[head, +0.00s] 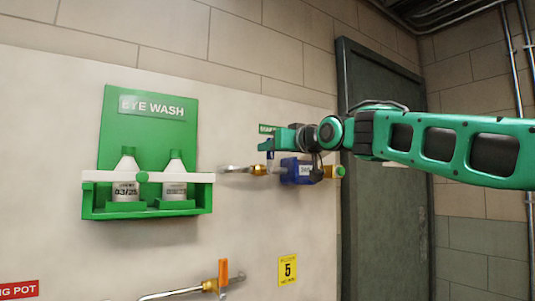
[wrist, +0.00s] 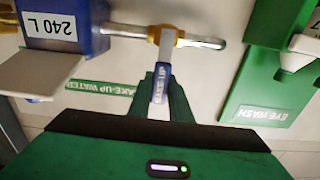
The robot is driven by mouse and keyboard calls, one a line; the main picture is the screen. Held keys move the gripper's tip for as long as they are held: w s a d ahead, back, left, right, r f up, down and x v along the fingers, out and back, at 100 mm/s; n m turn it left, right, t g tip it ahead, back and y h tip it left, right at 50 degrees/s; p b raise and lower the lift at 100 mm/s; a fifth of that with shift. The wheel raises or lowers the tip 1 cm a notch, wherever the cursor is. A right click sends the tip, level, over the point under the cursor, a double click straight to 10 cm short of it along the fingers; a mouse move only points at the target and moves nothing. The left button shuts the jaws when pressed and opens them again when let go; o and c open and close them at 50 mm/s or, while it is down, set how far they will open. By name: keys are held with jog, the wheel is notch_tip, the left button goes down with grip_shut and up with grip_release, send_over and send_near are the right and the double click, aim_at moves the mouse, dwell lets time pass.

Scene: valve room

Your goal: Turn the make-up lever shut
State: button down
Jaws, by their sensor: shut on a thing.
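The make-up lever (wrist: 160,82) has a blue grip with white lettering and a pale metal stem, seen upside down in the wrist view. Its stem meets a brass valve (wrist: 179,38) on a metal pipe, and the lever stands roughly square across that pipe. My gripper (wrist: 162,92) is shut on the blue grip, one green finger on each side. In the head view my gripper (head: 271,142) reaches in from the right above the brass valve (head: 260,170), and a bit of the blue lever (head: 270,153) shows below it; the rest is hidden.
A blue meter box (head: 297,171) sits on the pipe just right of the valve; its flap (wrist: 40,75) is near my gripper. A green eye-wash station (head: 147,165) with two bottles hangs left. An orange lever (head: 223,275) is below. A dark door (head: 385,180) stands right.

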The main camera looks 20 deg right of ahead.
jog(key=shift+w+d+f, duration=0.1)
jog(key=shift+f, duration=0.25)
jog(key=c, duration=1.6)
grip_release()
jog(key=shift+d, duration=0.1)
jog(key=shift+r, duration=0.15)
jog(key=shift+s, duration=0.2)
jog(key=v, duration=1)
jog(key=shift+s, duration=0.2)
